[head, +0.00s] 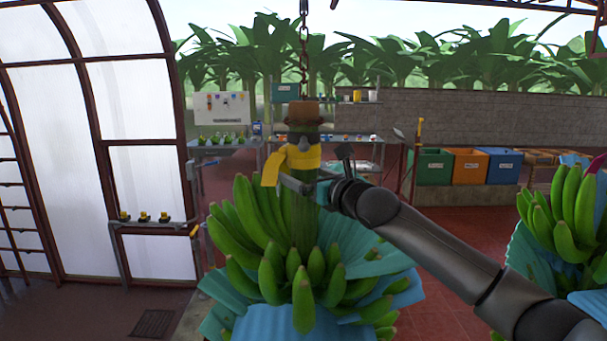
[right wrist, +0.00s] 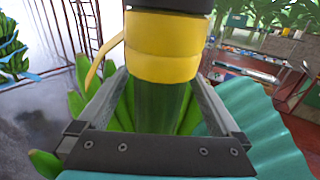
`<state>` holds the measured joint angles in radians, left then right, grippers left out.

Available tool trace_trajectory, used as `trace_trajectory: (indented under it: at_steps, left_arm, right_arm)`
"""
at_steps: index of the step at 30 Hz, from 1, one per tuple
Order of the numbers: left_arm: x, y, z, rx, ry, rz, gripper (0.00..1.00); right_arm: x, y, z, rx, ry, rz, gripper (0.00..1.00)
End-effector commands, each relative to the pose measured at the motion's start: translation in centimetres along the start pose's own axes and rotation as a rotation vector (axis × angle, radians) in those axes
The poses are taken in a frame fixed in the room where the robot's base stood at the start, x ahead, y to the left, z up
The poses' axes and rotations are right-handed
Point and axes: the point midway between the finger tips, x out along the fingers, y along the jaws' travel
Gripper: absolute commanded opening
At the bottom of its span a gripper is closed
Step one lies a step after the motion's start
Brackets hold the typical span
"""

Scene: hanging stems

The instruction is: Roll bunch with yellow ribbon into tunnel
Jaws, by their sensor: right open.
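The banana bunch (head: 303,290) hangs from a chain (head: 303,50) in the middle of the head view, with blue sheets between its green hands. A yellow ribbon (head: 303,156) is tied around its stem near the top, one tail hanging left. My right gripper (head: 300,186) is at the stem just below the ribbon. In the right wrist view its open fingers stand on either side of the green stem (right wrist: 160,108), with gaps visible. An arched structure with pale translucent panels (head: 125,125), seemingly the tunnel, stands at the left. My left gripper is not in view.
Another bunch (head: 570,215) with blue sheets hangs at the right edge. Green, orange and blue bins (head: 468,167) stand by the back wall. A rail with small yellow-topped items (head: 145,219) is on the left structure. Red floor (head: 445,235) shows between the bunches.

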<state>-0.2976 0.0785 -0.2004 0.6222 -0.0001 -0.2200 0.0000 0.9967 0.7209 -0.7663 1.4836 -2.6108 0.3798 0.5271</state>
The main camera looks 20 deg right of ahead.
Motion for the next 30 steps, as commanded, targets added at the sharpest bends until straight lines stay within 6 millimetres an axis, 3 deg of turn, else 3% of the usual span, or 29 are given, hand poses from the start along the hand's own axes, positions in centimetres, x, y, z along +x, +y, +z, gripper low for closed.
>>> trace_trajectory:
  at_steps: [4, 30]
  left_arm:
    - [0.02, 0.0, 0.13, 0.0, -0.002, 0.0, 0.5]
    - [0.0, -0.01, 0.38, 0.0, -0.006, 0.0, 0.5]
  right_arm:
    - [0.0, 0.03, 0.0, 0.0, 0.0, 0.0, 0.98]
    - [-0.03, 0.02, 0.0, 0.001, 0.0, 0.001, 0.0]
